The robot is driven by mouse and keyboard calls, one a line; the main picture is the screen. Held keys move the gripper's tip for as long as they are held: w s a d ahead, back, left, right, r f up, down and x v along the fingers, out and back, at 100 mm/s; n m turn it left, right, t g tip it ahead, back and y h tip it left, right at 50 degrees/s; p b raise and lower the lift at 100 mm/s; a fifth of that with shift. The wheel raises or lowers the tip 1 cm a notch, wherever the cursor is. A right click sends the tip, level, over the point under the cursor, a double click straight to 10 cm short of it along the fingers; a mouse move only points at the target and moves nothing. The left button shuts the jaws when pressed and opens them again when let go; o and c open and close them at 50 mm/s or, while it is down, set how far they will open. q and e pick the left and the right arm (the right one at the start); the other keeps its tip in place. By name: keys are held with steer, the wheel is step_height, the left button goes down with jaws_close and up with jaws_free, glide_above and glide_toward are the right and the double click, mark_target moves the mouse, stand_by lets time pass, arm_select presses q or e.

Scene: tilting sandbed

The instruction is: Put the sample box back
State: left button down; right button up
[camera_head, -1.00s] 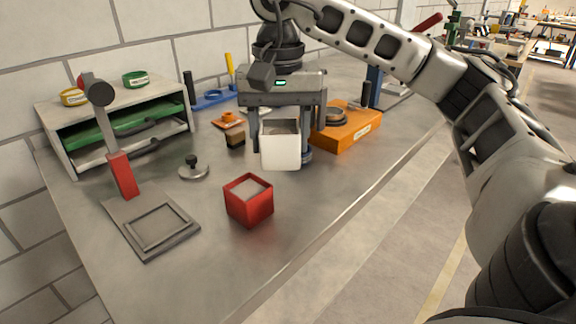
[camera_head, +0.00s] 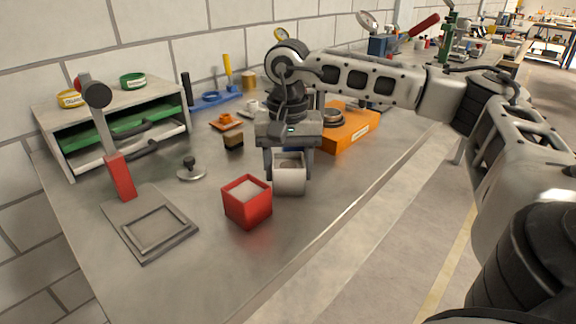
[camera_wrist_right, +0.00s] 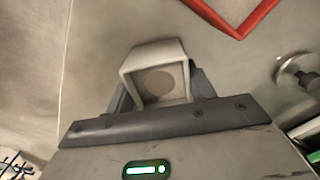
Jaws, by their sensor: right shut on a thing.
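My right gripper (camera_head: 289,168) is shut on a small white box (camera_head: 289,184), one finger on each side. The box is upright, with greyish content inside its open top. It is low over the bench, and I cannot tell whether it touches. The wrist view also shows the white box (camera_wrist_right: 155,75) between the fingers. A red box (camera_head: 247,204) with pale content stands just left of it, its red edge (camera_wrist_right: 238,22) partly visible in the wrist view. A grey plate with a raised square frame (camera_head: 150,232) lies further left. My left gripper is not in view.
A shelf unit (camera_head: 64,150) with green and white drawers stands at the back left. A small black-knobbed disc (camera_head: 191,174) and an orange block (camera_head: 350,130) are nearby. The front bench is clear.

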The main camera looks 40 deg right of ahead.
steer(key=shift+f, duration=0.1)
steer(key=o, duration=1.2)
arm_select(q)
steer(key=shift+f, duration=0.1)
arm_select(e)
steer(key=shift+o, duration=0.2)
steer(key=shift+r, duration=0.25)
arm_select(q)
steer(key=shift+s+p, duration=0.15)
steer(key=shift+p, duration=0.3)
arm_select(e)
step_height(320, 180, up, 12)
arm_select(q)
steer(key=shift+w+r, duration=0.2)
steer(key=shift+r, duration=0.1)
arm_select(e)
steer(key=shift+f, duration=0.1)
